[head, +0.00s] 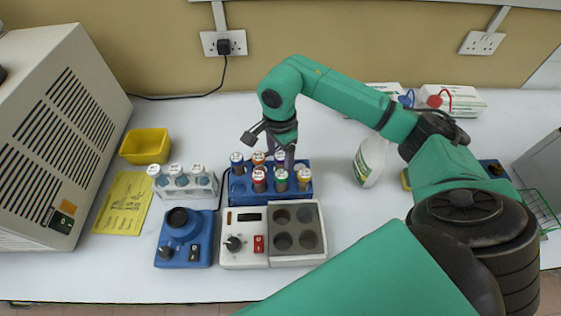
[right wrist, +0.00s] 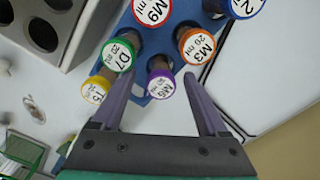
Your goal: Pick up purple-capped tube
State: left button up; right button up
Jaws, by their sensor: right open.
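The purple-capped tube (right wrist: 161,84) stands in the blue rack, its cap between the two fingers of my right gripper (right wrist: 159,78) in the right wrist view. The fingers are open, with a gap on each side of the cap. In the head view, my right gripper (head: 286,158) points down over the back right of the rack. The purple cap (head: 279,155) is partly hidden by it there. My left gripper is not in view.
The blue rack (head: 241,193) also holds tubes with blue, orange, red, green (right wrist: 117,55) and yellow caps, close around the fingers. A white rack of tubes (head: 181,191), a blue mixer (head: 183,238) and a white heating block (head: 245,260) stand nearby.

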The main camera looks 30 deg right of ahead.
jog(key=shift+f, duration=0.15)
jog(key=shift+w, duration=0.15)
grip_shut()
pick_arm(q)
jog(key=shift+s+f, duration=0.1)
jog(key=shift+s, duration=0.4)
pick_arm(e)
notch_tip(320, 180, up, 7)
jog(key=shift+r+b, duration=0.1)
jog(key=shift+b, duration=1.15)
pick_arm(q)
jog(key=p, duration=0.3)
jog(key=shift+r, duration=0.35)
pick_arm(e)
notch_tip(320, 180, up, 13)
